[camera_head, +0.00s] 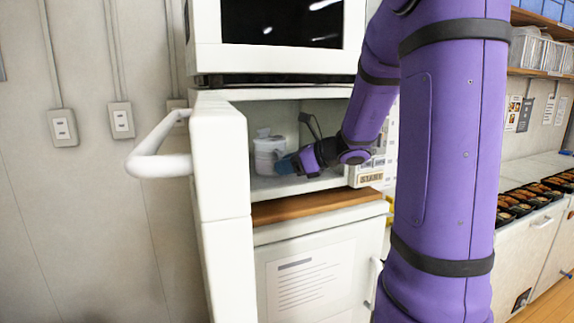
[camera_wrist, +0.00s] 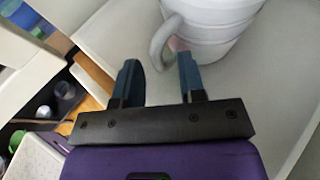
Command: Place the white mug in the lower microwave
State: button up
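The white mug (camera_head: 268,156) stands inside the lower microwave (camera_head: 352,178), towards the left of its cavity. In the wrist view the mug (camera_wrist: 222,25) looks upright on the pale cavity floor, its top cut off by the frame. Its handle (camera_wrist: 160,42) faces my gripper. My gripper (camera_head: 286,164) reaches into the cavity from the right. In the wrist view my gripper (camera_wrist: 160,72) has its two blue fingers apart, with the handle just beyond the fingertips. I see nothing clamped between them. The right finger is close to the mug; contact is unclear.
The microwave door (camera_head: 222,170) stands open on the left, its white handle (camera_head: 160,150) sticking out. The upper microwave (camera_head: 280,60) sits directly above. A wooden ledge (camera_head: 315,202) runs below the cavity. Bento trays (camera_head: 530,195) line the counter at right.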

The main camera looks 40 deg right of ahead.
jog(key=shift+r, duration=0.1)
jog(key=shift+s+d+r, duration=0.15)
jog(key=shift+r, duration=0.05)
jog(key=v, duration=1.1)
jog(key=s+a+n+g, duration=0.3)
jog(key=a+n, duration=0.3)
jog(key=a, duration=0.2)
jog(key=s+a+n+g, duration=0.3)
jog(key=a+n, duration=0.4)
jog(key=s+a+f+n+h, duration=0.1)
jog(key=s+a+n+h, duration=0.5)
jog(key=n, duration=1)
jog(key=s, duration=0.3)
jog(key=shift+a+f+n+g, duration=0.3)
jog(key=shift+a+n+g, duration=0.1)
